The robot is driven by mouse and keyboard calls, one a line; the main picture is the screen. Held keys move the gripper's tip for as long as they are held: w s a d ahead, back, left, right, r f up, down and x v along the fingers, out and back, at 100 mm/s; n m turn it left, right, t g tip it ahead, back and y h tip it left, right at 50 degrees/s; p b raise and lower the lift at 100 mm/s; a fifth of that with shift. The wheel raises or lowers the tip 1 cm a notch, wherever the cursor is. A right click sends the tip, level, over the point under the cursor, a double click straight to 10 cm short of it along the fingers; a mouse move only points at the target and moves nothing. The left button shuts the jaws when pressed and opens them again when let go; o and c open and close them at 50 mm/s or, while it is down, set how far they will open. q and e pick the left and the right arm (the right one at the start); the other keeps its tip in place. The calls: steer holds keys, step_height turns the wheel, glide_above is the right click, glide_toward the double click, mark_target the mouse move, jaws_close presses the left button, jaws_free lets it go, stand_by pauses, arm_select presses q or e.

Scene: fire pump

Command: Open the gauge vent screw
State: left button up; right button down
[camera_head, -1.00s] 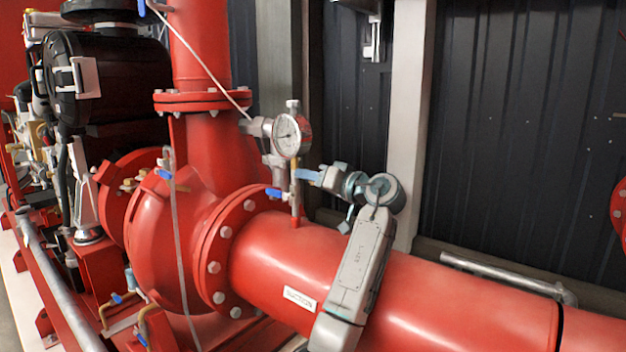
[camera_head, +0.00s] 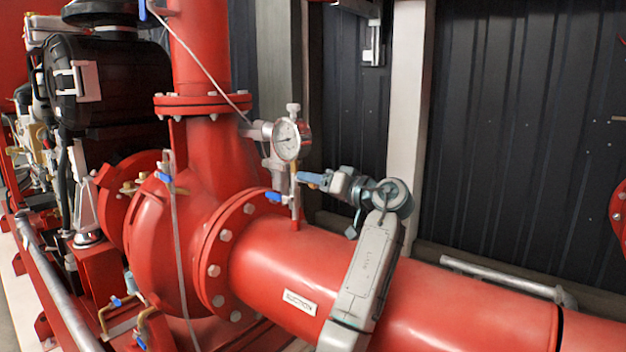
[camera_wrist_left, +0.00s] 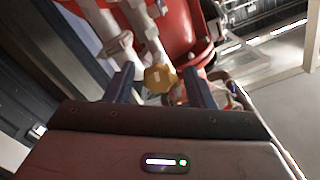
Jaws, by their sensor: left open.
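A round white-faced pressure gauge (camera_head: 287,140) stands on a thin stem above the red suction pipe. A brass piece (camera_head: 294,172) shows on the stem below the gauge. My left gripper (camera_head: 310,179), with blue fingers, is just right of that stem and points at it. In the left wrist view a brass hexagonal head (camera_wrist_left: 160,77) appears between the two spread fingers of my left gripper (camera_wrist_left: 162,88), beyond their tips. I cannot tell for certain whether this head is the vent screw. The left gripper is open and empty. My right gripper is not in view.
A blue valve handle (camera_head: 274,197) sits left of the stem, low near the pipe flange. The red suction pipe (camera_head: 460,305) runs below my left arm. A thin tube (camera_head: 205,68) slopes down to the gauge fittings. Dark wall panels (camera_head: 520,130) stand behind.

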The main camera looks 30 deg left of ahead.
arm_select(q)
steer(key=d, duration=0.9)
steer(key=shift+s+d+r, duration=0.15)
steer(key=shift+s, duration=0.3)
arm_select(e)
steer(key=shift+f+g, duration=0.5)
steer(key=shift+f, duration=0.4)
